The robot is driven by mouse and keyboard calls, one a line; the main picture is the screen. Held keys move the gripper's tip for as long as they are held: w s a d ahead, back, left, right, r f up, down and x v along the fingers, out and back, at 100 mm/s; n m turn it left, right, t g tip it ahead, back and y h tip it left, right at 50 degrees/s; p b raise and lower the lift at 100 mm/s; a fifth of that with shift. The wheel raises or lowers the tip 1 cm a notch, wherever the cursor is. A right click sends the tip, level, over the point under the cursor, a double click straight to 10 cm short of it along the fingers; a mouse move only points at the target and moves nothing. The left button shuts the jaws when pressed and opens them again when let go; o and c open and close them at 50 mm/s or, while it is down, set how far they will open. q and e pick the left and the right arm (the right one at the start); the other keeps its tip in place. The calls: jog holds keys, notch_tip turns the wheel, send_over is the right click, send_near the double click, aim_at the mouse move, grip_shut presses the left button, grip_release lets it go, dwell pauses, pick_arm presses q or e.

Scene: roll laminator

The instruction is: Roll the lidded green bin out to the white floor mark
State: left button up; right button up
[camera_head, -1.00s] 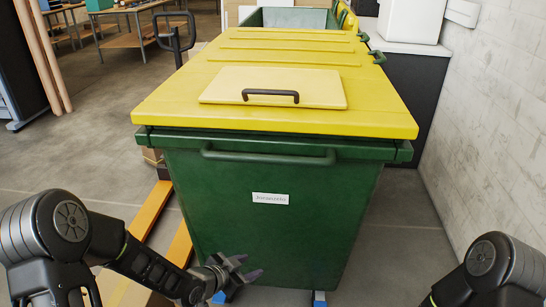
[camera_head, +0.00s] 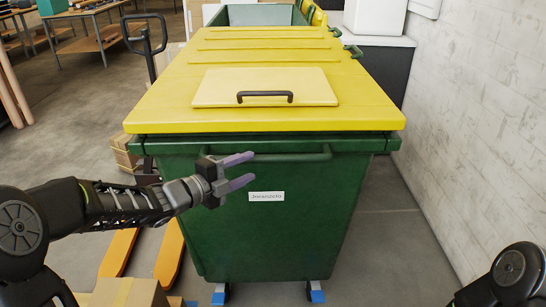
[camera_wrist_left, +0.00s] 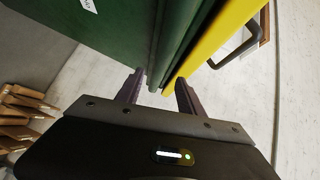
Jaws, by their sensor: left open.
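The green bin (camera_head: 285,225) stands upright in the middle of the head view, with a closed yellow lid (camera_head: 270,105) and a small white label (camera_head: 266,197). A green handle bar (camera_head: 305,154) runs across its front just under the lid. My left gripper (camera_head: 250,168) is open, its two fingers at the left part of this bar. In the left wrist view the open fingers (camera_wrist_left: 158,90) point at the bin's green edge and yellow lid; I cannot tell whether they touch the bar. My right gripper is out of view. I cannot make out the white floor mark.
Blue and white pieces (camera_head: 317,293) lie at the bin's front casters. A pallet jack's handle (camera_head: 145,35) and orange forks (camera_head: 170,255) are on the left, with a cardboard box (camera_head: 130,293) near the front. A white wall (camera_head: 475,120) bounds the right. Another bin (camera_head: 262,15) stands behind.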

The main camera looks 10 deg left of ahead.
aim_at(262, 162)
pick_arm(q)
jog(key=shift+w+d, duration=0.15)
jog(key=p+x, duration=0.1)
jog(key=x, duration=0.6)
jog(key=shift+w+d+f+p, duration=0.1)
jog(key=shift+w+p, duration=0.15)
jog(key=shift+p, duration=0.05)
jog(key=shift+c, duration=0.3)
grip_shut()
dwell(1.1)
